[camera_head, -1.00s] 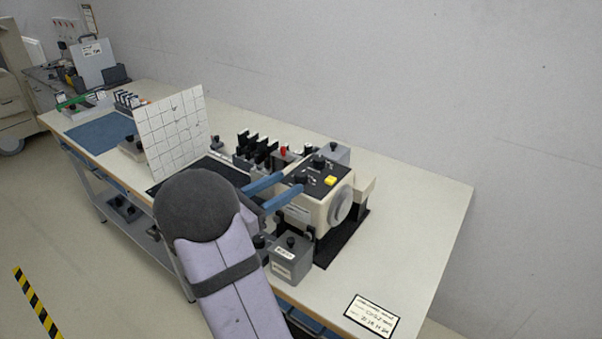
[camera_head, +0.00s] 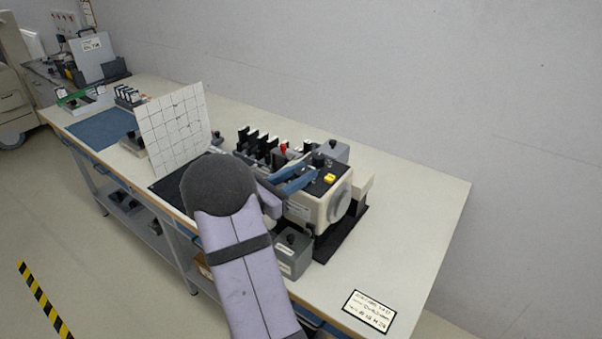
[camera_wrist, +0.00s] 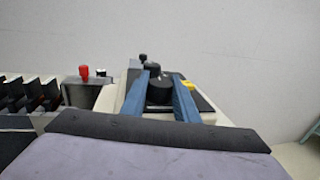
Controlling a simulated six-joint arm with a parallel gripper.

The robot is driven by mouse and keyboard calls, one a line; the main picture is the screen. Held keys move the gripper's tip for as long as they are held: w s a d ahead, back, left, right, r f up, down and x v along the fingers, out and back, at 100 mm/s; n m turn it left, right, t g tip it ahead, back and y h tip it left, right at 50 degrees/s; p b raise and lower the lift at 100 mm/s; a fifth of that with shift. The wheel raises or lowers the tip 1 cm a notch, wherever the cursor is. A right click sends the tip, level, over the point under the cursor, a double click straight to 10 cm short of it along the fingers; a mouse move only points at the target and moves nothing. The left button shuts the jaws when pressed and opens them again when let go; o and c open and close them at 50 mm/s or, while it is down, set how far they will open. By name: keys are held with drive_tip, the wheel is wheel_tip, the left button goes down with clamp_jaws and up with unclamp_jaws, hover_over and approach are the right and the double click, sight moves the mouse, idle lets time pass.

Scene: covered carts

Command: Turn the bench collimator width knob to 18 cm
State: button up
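The bench collimator (camera_head: 308,207) is a cream box with a black top panel, black knobs and a yellow button (camera_head: 329,178). It also shows in the wrist view (camera_wrist: 108,97). My gripper (camera_head: 312,166) reaches over the panel with two blue fingers. In the wrist view my gripper (camera_wrist: 164,72) has its fingers apart, one on each side of a black knob (camera_wrist: 158,86). I cannot tell whether they touch it. In the head view a black knob (camera_head: 318,160) shows near the fingertips, and the fingers cover part of the panel. The scale and knob labels are not readable.
A grey box (camera_head: 292,254) stands in front of the collimator. Black holders (camera_head: 262,145) and a red knob (camera_head: 283,147) are behind and left. A white gridded board (camera_head: 175,130) stands further left. The bench's right end is clear except for a label card (camera_head: 368,311).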

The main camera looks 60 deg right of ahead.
drive_tip(key=c, duration=0.4)
drive_tip(key=shift+t+b, duration=0.3)
drive_tip(key=n+t+b, duration=0.3)
drive_tip(key=t+b, duration=0.1)
drive_tip(key=t, duration=0.1)
drive_tip(key=shift+s+f+n, duration=0.1)
drive_tip(key=shift+n, duration=0.2)
drive_tip(key=shift+n+t+b, duration=0.5)
drive_tip(key=shift+t+b, duration=0.3)
drive_tip(key=shift+b, duration=0.05)
drive_tip(key=shift+r+t, duration=0.2)
drive_tip(key=shift+t, duration=0.1)
